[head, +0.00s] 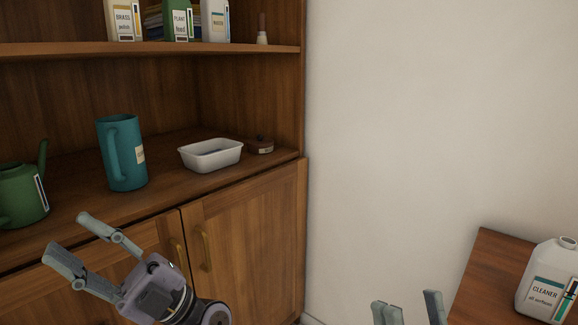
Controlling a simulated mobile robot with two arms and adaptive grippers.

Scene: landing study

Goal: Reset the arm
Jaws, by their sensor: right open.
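My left gripper (66,234) is in the lower left of the head view, in front of the cabinet doors. Its two fingers are spread apart with nothing between them, and they point up and to the left. My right gripper (407,300) shows only as fingertips at the bottom edge, right of the middle, in front of the white wall. Its fingers are apart and nothing shows between them. The rest of the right gripper is out of the picture.
Bottles line the upper shelf (200,48). A cleaner bottle (546,282) stands on a wooden table (490,270) at right.

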